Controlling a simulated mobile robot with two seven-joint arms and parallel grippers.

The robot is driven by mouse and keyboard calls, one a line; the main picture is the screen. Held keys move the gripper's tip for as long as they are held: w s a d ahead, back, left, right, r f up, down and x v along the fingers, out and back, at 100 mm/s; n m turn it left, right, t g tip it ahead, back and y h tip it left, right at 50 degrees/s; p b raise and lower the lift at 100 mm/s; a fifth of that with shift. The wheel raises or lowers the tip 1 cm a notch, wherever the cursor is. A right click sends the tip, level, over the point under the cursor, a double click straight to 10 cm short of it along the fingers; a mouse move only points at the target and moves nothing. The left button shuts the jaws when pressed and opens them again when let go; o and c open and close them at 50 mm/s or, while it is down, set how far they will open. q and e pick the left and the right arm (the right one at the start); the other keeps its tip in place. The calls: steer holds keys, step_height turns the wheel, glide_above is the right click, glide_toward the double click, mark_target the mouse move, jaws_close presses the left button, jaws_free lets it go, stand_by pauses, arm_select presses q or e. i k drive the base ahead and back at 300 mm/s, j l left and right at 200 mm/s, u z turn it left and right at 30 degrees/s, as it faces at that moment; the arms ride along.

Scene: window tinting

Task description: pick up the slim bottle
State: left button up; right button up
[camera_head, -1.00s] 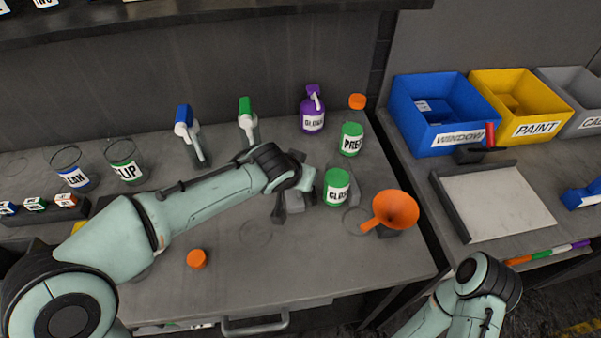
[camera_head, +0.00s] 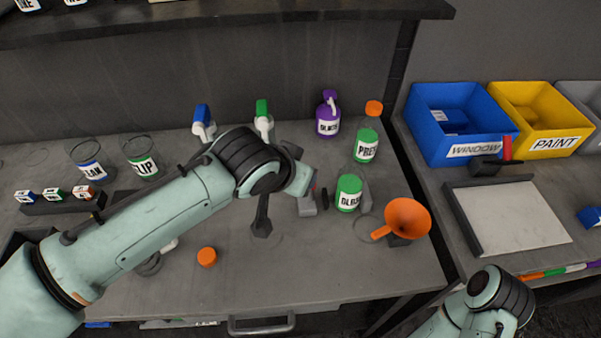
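Two slim clear bottles with green labels stand upright. The uncapped one (camera_head: 349,194) is in front of my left gripper, and a taller one with an orange cap (camera_head: 366,140) stands behind it, its label starting "PRE". I cannot tell which one the task means. My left gripper (camera_head: 345,196) is low at the uncapped bottle, with a dark finger pad on its left and a grey part on its right. It looks open; the wrist hides part of it, and contact is unclear. My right arm shows at the lower right, with its gripper out of view.
An orange funnel (camera_head: 407,217) stands right of the uncapped bottle. A loose orange cap (camera_head: 206,257) lies at the front. A purple bottle (camera_head: 327,118) and spray bottles stand behind. Blue (camera_head: 462,125) and yellow (camera_head: 541,117) bins are on the right table.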

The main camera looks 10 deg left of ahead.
mark_target(351, 178)
steer(key=k+j, duration=0.2)
steer(key=k, duration=0.3)
steer(key=k+j, duration=0.25)
steer(key=k, duration=0.2)
